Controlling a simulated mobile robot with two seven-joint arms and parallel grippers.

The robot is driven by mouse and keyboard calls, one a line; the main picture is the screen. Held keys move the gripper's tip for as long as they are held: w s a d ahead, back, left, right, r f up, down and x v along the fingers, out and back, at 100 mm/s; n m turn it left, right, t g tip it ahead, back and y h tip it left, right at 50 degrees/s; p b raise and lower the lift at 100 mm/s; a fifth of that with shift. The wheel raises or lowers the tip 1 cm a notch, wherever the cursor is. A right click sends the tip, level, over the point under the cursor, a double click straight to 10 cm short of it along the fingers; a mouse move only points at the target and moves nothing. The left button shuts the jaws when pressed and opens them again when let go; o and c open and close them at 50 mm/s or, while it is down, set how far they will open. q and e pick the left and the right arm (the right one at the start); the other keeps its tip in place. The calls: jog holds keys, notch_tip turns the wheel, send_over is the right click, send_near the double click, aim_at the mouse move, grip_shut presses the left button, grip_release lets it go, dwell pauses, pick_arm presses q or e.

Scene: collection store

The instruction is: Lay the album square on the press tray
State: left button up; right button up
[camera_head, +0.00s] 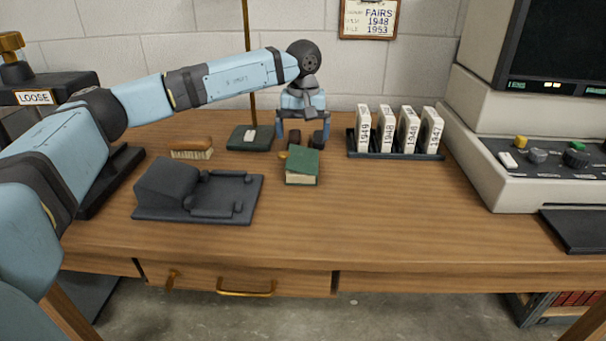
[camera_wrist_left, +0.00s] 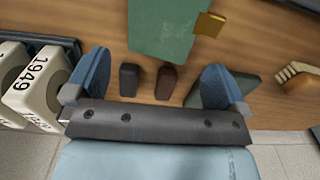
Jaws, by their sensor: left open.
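The album, a green book (camera_head: 303,163) with pale page edges and a brass tab on its left side, lies on the table middle. In the left wrist view the green album (camera_wrist_left: 163,28) lies beyond my fingertips. My left gripper (camera_head: 303,137) is open and empty, behind the album in the head view and apart from it. Its two blue fingers (camera_wrist_left: 156,72) are spread wide in the wrist view. A black press (camera_head: 60,85) labelled LOOSE stands at the left; its low dark base (camera_head: 112,180), perhaps the press tray, is partly hidden by my arm.
A dark grey cradle (camera_head: 215,192) lies left of the album. Behind it are a brush (camera_head: 192,147) and a green stand base (camera_head: 248,138) with a brass pole. Two small dark blocks (camera_wrist_left: 147,81) sit between my fingers. A rack (camera_head: 395,153) holds white year blocks. The front right tabletop is clear.

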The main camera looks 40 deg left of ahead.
aim_at(303, 151)
pick_arm(q)
notch_tip(303, 151, down, 2)
jog(key=shift+b, duration=0.3)
notch_tip(303, 151, down, 5)
jog(key=b, duration=0.2)
jog(key=shift+s+r+b, duration=0.1)
jog(key=shift+r+b, duration=0.1)
jog(key=shift+b, duration=0.2)
jog(key=shift+f, duration=0.15)
jog(key=shift+d, duration=0.1)
jog(key=c, duration=1.1)
pick_arm(e)
jog(key=shift+w+d+n+t+y, duration=0.35)
jog(key=shift+w+d+n, duration=0.2)
jog(key=shift+w+n, duration=0.45)
pick_arm(q)
jog(key=shift+o, duration=0.2)
pick_arm(e)
jog(key=shift+s, duration=0.15)
